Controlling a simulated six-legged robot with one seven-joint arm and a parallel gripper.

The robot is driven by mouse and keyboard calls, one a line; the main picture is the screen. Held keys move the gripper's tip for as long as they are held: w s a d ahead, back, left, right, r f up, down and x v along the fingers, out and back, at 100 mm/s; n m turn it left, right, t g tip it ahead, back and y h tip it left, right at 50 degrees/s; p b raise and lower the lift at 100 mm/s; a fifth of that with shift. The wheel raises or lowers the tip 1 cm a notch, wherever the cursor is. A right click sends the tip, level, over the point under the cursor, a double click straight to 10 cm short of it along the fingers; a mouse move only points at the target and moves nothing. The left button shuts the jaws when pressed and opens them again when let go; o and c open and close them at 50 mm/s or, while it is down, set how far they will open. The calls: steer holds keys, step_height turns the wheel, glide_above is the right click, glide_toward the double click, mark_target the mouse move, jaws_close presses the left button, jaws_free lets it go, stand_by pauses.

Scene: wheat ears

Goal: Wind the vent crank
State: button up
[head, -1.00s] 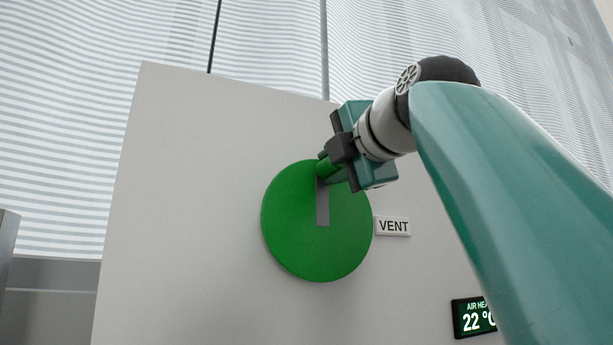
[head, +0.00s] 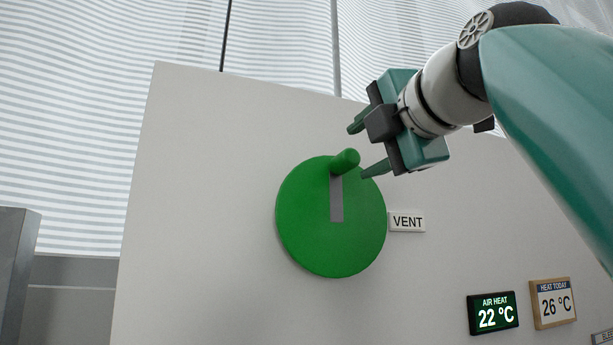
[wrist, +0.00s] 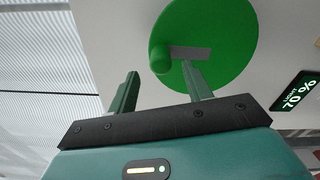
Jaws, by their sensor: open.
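The vent crank is a green disc (head: 305,225) on a pale panel, with a grey slot-like bar (head: 337,199) on its face and a green knob handle (head: 345,161) at the bar's upper end. A VENT label (head: 407,222) is at the disc's right. My gripper (head: 364,150) is open and empty, just right of and above the handle, apart from it. In the wrist view the handle (wrist: 160,60) is seen beyond the gap between the open fingers (wrist: 158,86), and the disc (wrist: 218,30) fills the upper middle.
The pale panel (head: 190,190) stands before a ribbed translucent wall (head: 110,120). An air heat display (head: 493,313) reads 22 °C, and a heat today sign (head: 552,303) reads 26 °C. A light display (wrist: 297,93) shows in the wrist view. A grey post (head: 14,260) is at far left.

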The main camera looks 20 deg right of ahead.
steer(key=s, duration=0.7)
steer(key=shift+s, duration=0.4)
steer(key=shift+d, duration=0.1)
steer(key=w+a+f+m+g, duration=0.25)
steer(key=w+f+m, duration=0.3)
steer(key=f, duration=0.95)
steer(key=w+a+f+m+g, duration=0.1)
steer(key=w+f+m+g, duration=0.4)
steer(key=f, duration=0.9)
steer(key=s+a+f+m+g, duration=0.1)
steer(key=s+f+m, duration=0.1)
steer(key=f, duration=1)
steer(key=s+a+f+m+g, duration=0.2)
steer(key=f+m, duration=0.3)
steer(key=f, duration=0.7)
steer(key=s+a+f+m+g, duration=0.1)
steer(key=s+f+m+g, duration=0.1)
steer(key=f, duration=0.9)
steer(key=shift+s+a+f+m+h, duration=0.2)
steer(key=shift+s+f+m+h, duration=0.15)
steer(key=shift+s+m, duration=0.55)
steer(key=shift+w, duration=0.1)
steer(key=c, duration=0.3)
